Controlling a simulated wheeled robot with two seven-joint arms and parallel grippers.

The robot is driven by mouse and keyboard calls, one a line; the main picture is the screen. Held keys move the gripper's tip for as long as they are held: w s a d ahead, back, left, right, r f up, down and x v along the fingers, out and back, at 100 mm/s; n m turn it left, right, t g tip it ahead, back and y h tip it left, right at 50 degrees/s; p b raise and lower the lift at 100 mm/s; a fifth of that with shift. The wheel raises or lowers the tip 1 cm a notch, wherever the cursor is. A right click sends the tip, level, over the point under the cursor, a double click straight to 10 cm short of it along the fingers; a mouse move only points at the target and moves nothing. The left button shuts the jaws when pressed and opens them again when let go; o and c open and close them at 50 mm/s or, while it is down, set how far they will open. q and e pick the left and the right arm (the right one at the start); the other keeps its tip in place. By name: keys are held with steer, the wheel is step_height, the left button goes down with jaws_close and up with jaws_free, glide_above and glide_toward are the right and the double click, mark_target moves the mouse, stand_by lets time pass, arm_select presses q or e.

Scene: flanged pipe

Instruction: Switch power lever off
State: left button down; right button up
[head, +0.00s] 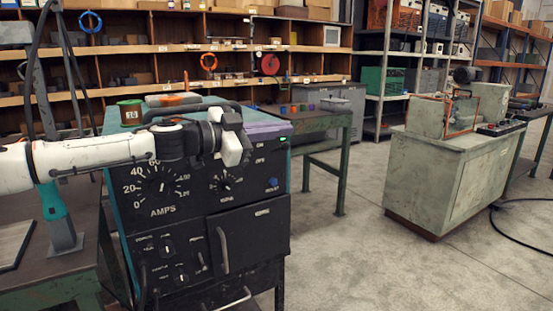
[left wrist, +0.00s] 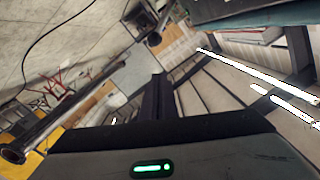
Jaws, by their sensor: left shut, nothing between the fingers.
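A black-fronted welding machine (head: 188,225) with a teal left side stands left of centre in the head view. Its front carries a large AMPS dial (head: 162,188), smaller knobs and a long upright handle (head: 223,250). A small lever-like part (head: 201,261) shows left of that handle; I cannot tell for certain that it is the power lever. A small green light (head: 283,140) glows at the upper right of the front. My left gripper (head: 236,148) is shut and empty, in front of the machine's upper face, hiding part of it. My right gripper is not in view.
A green-legged table (head: 325,121) stands behind the machine to the right. A grey cabinet bench (head: 438,170) stands at the right, with a black cable (head: 520,200) on the floor. The floor between is clear. Shelves (head: 130,48) line the back.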

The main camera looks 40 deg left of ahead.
mark_target(279, 149)
arm_select(q)
steer(key=f+b, duration=0.1)
steer(key=w+a+f+b, duration=0.1)
steer(key=f, duration=0.1)
steer(key=shift+a+b, duration=0.2)
steer(key=shift+b, duration=0.15)
